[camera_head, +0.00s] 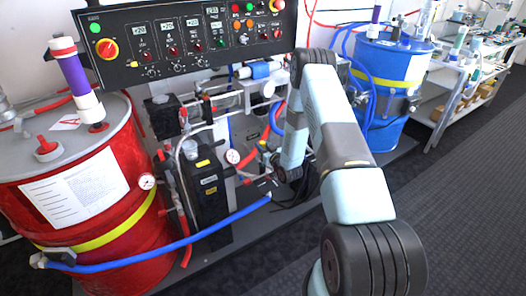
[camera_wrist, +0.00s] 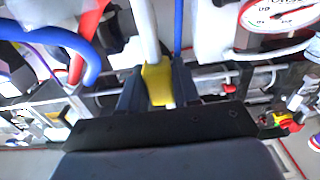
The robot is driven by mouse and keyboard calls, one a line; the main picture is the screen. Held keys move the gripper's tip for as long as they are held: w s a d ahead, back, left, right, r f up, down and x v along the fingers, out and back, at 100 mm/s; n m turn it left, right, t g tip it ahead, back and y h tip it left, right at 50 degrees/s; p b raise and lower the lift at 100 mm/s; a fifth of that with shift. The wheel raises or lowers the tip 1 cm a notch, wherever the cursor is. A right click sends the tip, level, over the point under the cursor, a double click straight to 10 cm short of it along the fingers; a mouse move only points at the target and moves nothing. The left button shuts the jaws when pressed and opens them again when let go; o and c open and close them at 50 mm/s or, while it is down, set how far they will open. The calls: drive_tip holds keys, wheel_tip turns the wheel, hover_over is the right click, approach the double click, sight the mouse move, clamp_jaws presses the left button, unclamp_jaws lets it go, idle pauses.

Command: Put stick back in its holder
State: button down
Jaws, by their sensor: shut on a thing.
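In the wrist view, my gripper (camera_wrist: 157,86) has its two dark fingers closed on the yellow part of the stick (camera_wrist: 157,78). The stick's white shaft runs from the yellow part up to the top edge of the picture. In the head view, my arm reaches in front of the machine's pipework and bends down at its far end. There the gripper and the stick are hidden or too small to make out. I cannot tell which part is the stick's holder.
A red drum (camera_head: 150,225) stands at left and a blue drum (camera_head: 395,75) at back right. A control panel (camera_head: 185,42) hangs above the pipes. A blue hose (camera_head: 205,235) crosses low in front. A pressure gauge (camera_wrist: 278,14) is close at upper right in the wrist view. Dark floor at right is clear.

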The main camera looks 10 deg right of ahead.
drive_tip(key=shift+f, duration=1.5)
drive_tip(key=c, duration=0.8)
unclamp_jaws()
